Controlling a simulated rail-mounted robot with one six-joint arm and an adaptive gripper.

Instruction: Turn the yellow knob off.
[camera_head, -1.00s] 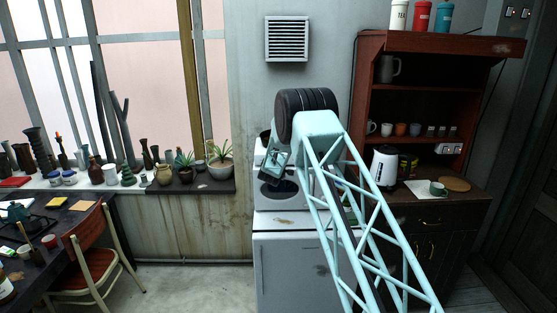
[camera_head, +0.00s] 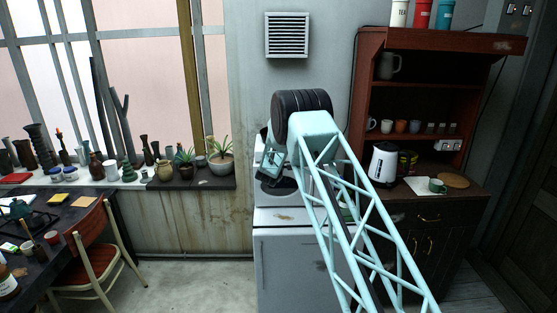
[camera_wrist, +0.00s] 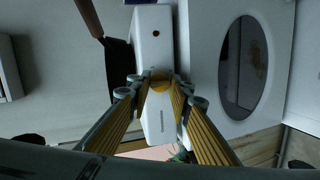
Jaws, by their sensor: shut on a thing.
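The yellow knob (camera_wrist: 160,81) is on the front of a narrow white panel (camera_wrist: 153,45) in the wrist view. My gripper (camera_wrist: 158,88) is shut on the knob, with one ribbed yellow finger on each side of it. In the head view my arm and wrist cover the knob and the fingertips.
A dark pan-like thing with a brown handle (camera_wrist: 89,17) is close on the left. Potted plants (camera_head: 220,162) line the sill, and a brown cabinet (camera_head: 370,75) with a white kettle (camera_head: 383,163) stands right.

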